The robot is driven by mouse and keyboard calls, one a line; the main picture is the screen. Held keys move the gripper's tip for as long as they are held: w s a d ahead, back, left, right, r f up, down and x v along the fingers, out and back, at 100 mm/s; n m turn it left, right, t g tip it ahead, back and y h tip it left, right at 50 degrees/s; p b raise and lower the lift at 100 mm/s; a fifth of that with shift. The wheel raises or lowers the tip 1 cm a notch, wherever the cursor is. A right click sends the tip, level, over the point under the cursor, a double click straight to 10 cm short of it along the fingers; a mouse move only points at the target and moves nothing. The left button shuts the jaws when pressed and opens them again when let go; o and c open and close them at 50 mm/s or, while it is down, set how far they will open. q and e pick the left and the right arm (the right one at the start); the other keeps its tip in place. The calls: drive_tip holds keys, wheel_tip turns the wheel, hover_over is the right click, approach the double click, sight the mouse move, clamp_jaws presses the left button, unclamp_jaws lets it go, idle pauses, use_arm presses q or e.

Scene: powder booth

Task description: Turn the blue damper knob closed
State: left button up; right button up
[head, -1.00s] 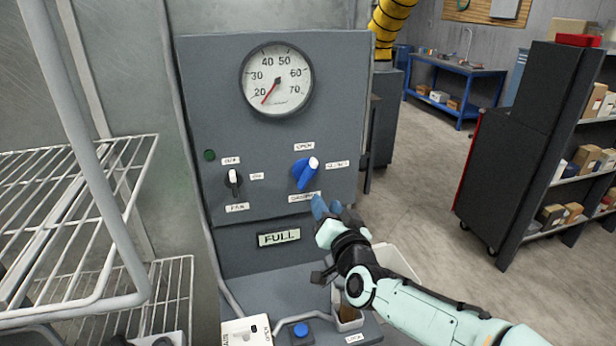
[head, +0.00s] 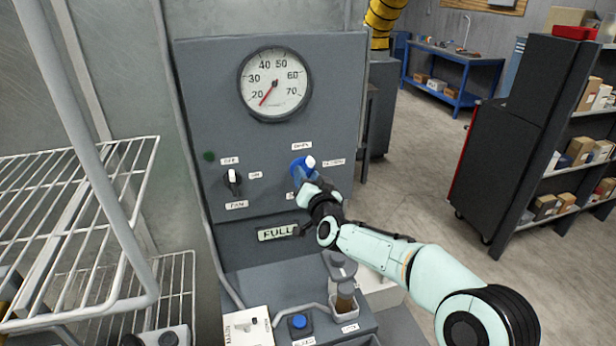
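The blue damper knob (head: 302,164) is on the front of the grey control panel (head: 340,100), below and right of the round gauge. Its white tip points up and to the right, between the OPEN label (head: 302,146) above and the label at its right (head: 334,162). My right gripper (head: 304,183) is at the knob from below, its fingers overlapping the knob's lower part. I cannot tell whether they touch it or how wide they are. The gripper hides the lower knob and most of the label below. My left gripper is not in view.
A black fan knob (head: 232,182) is left of the blue knob. The gauge (head: 275,84) needle rests near 20. A FULL sign (head: 278,233) is below. A wire rack (head: 90,220) stands at left, a dark shelf unit (head: 510,130) at right. Open floor lies between panel and shelf.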

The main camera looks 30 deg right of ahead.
clamp_jaws()
use_arm(q)
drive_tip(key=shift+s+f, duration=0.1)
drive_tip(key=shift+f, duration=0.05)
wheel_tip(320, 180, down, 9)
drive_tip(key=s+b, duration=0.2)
drive_tip(key=b, duration=0.7)
use_arm(e)
drive_tip(key=shift+f+m, duration=0.15)
drive_tip(key=shift+m, duration=5.95)
unclamp_jaws()
drive_tip(key=shift+s, duration=0.1)
